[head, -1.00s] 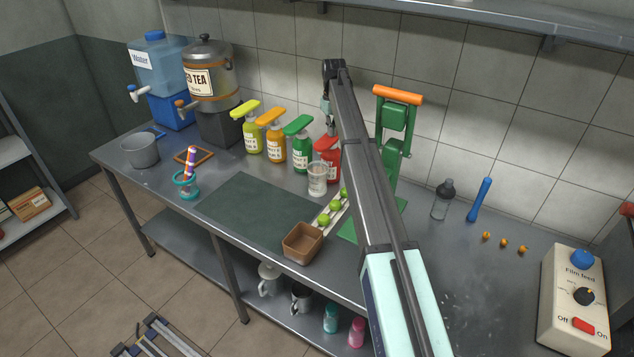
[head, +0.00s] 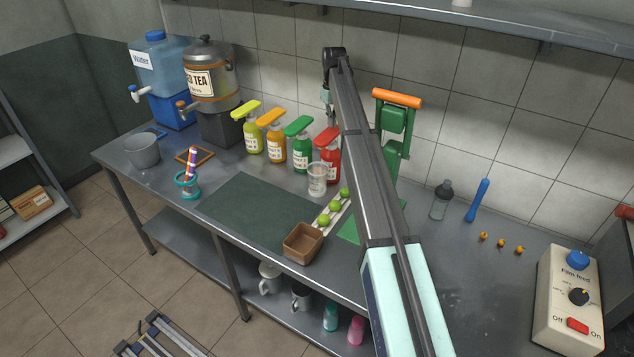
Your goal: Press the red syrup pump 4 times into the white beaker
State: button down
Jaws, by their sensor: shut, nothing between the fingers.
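The red syrup pump (head: 331,166) stands at the right end of a row of pump bottles, its flat red head (head: 327,138) raised. The white beaker (head: 317,181), a whitish, see-through cup, stands upright right in front of the red bottle, below the front of its pump head. My gripper (head: 330,122) points down just above the red pump head and is shut with nothing in it. It is small and partly hidden by my arm, so I cannot tell whether the fingertips touch the head. The level inside the beaker is not clear.
Green (head: 300,148), orange (head: 274,143) and yellow-green (head: 251,134) pump bottles stand close to the left. A green press (head: 394,125) with an orange handle stands to the right, partly behind my arm. A white tray of green fruits (head: 331,215) and a brown box (head: 302,244) are in front.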

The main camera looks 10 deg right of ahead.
aim_at(332, 131)
jog(key=shift+f, duration=0.15)
dwell(0.5)
jog(key=shift+f+b, duration=0.5)
jog(key=shift+f, duration=1.85)
jog(key=shift+r+p, duration=1.15)
jog(key=shift+r, duration=1.35)
jog(key=shift+f, duration=0.2)
